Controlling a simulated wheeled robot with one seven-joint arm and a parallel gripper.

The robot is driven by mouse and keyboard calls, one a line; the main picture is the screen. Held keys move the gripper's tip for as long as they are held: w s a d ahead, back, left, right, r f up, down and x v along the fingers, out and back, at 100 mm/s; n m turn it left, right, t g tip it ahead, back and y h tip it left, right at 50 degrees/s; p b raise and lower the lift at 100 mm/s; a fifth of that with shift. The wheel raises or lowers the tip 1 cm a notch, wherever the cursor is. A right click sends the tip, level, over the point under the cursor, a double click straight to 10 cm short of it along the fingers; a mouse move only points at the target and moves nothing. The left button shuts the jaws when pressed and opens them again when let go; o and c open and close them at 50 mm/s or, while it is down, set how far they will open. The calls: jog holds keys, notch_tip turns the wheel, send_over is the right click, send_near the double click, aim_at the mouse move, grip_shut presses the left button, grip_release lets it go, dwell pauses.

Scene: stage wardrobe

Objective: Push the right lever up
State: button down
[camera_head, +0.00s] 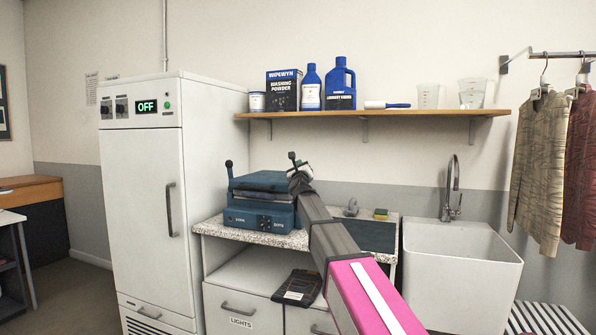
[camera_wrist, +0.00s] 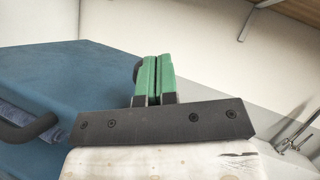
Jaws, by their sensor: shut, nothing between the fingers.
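The blue press (camera_head: 262,215) stands on a speckled counter, its lid lying almost flat. Its left lever (camera_head: 228,168) stands upright with a round dark knob. The right lever (camera_head: 292,157) shows as a dark knob and short stem at the press's right rear, partly hidden by my wrist. My gripper (camera_head: 301,171) is beside that right side, mostly hidden behind my arm. In the wrist view my gripper (camera_wrist: 153,78) has green fingers closed together with nothing between them. A dark curved piece just left of the fingers is probably the right lever; contact cannot be told. The blue press (camera_wrist: 70,85) fills the left there.
A shelf (camera_head: 370,114) with bottles and a box runs above the counter. A sponge (camera_head: 381,214) lies on the counter to the right, before a white sink (camera_head: 460,265). A tall white cabinet (camera_head: 145,215) stands left.

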jog(key=shift+w+d+r, duration=0.1)
jog(key=shift+w+r, duration=0.25)
jog(key=shift+w, duration=0.2)
jog(key=shift+w+r, duration=0.2)
jog(key=s+r, duration=0.2)
jog(key=s, duration=0.4)
jog(key=s+d+r, duration=0.1)
jog(key=s+r, duration=0.2)
jog(key=s, duration=0.3)
jog(key=shift+s+r, duration=0.3)
jog(key=shift+s, duration=0.05)
jog(key=shift+d, duration=0.1)
